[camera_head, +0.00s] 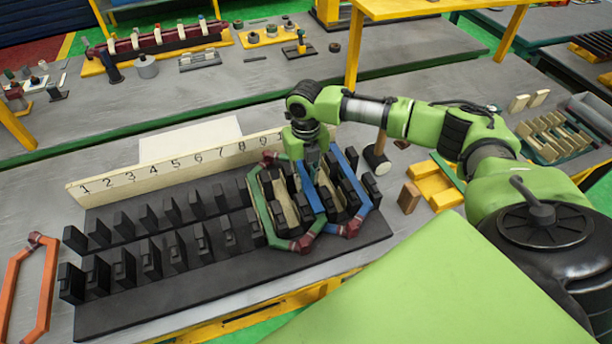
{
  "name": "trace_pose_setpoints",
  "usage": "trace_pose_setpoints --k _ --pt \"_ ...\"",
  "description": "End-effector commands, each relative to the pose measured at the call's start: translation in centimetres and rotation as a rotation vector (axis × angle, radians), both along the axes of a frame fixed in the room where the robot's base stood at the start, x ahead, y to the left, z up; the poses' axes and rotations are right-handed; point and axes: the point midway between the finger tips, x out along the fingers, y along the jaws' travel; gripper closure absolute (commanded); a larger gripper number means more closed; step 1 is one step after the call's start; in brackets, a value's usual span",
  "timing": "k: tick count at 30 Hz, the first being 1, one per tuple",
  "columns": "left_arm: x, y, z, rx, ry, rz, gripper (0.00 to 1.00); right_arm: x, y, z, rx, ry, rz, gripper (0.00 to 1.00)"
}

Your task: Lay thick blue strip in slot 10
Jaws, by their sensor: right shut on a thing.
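The black stator board (130,311) carries two rows of black blocks with slots between them. A blue six-sided loop (368,225) lies over the blocks at the right end, beside a green loop (259,217) that partly overlaps it. My right gripper (312,163) points down at the upper left side of the blue loop, near the number board's right end. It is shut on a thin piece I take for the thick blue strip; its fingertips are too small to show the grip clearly. Slot 10 is largely hidden by my right arm. My left gripper is not in view.
An orange loop (45,290) lies at the left. A hammer (378,157), a wooden block (408,197) and yellow blocks (436,170) stand right of the board.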

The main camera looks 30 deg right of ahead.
Motion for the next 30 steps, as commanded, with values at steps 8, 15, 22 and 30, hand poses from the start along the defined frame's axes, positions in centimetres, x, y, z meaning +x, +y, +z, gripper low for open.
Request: trace_pose_setpoints --k 8,15,22,30 --pt "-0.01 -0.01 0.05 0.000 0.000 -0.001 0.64 0.02 0.01 -0.41 0.000 0.000 0.000 1.00" --pt "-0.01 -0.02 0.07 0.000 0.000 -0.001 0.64 0.02 0.00 -0.63 0.000 -0.001 0.000 1.00" --pt "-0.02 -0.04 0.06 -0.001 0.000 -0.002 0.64 0.02 0.00 -0.63 0.000 -0.001 0.000 0.64" --pt "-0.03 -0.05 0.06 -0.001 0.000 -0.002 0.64 0.01 0.00 -0.63 0.000 0.000 0.000 0.60"
